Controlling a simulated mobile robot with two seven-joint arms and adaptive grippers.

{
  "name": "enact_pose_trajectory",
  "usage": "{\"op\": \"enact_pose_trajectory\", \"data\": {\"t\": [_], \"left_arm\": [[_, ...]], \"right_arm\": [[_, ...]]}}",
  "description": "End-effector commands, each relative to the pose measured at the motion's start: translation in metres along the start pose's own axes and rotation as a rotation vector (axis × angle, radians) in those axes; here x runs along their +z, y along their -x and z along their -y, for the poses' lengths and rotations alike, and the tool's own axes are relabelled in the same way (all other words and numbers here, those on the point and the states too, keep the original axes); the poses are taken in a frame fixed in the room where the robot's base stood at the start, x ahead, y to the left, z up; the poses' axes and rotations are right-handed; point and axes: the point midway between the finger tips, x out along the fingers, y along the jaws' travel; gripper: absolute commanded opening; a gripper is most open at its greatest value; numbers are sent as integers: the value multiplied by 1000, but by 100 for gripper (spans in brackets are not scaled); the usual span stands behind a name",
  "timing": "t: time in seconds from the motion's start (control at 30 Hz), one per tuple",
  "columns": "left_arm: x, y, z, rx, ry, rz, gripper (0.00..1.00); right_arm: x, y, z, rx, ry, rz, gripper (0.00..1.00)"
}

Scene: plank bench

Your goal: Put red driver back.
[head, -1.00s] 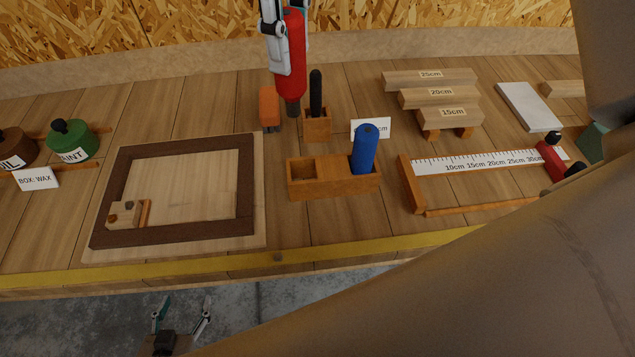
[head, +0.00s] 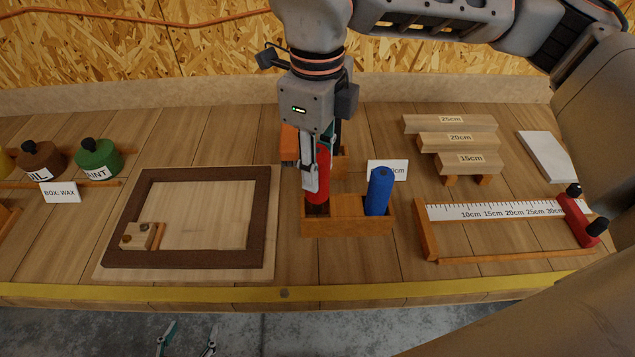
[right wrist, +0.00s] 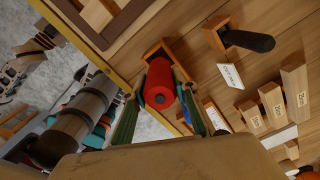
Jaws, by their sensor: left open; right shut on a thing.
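The red driver (head: 323,172) is upright in my right gripper (head: 314,180), which is shut on it. Its lower end is at the left compartment of the wooden holder (head: 347,225); I cannot tell how deep it sits. The blue driver (head: 380,192) stands in the holder's right compartment. In the right wrist view the red driver (right wrist: 160,82) shows end-on between the fingers, with the holder (right wrist: 153,50) behind it. My left gripper (head: 188,341) is open and empty below the bench's front edge, partly cut off.
Behind the gripper, a small holder with a black-handled tool (right wrist: 250,40) and an orange block (head: 289,143) stand close. A framed panel (head: 142,262) lies left. A ruler jig (head: 428,232) with a red clamp (head: 577,222) lies right. Stepped wood pieces (head: 458,140) are behind.

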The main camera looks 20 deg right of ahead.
Motion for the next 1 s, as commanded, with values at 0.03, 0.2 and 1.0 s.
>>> {"op": "enact_pose_trajectory", "data": {"t": [0.03, 0.2, 1.0], "left_arm": [[-1, 1, 0, 0, 0, 0, 59], [-1, 1, 0, 0, 0, 0, 59], [-2, 1, 0, 0, 0, -1, 59]], "right_arm": [[0, -5, 0, 0, 0, 1, 3], [0, -15, 1, -1, 0, 2, 3], [0, -54, 0, -1, 0, 1, 45]]}}
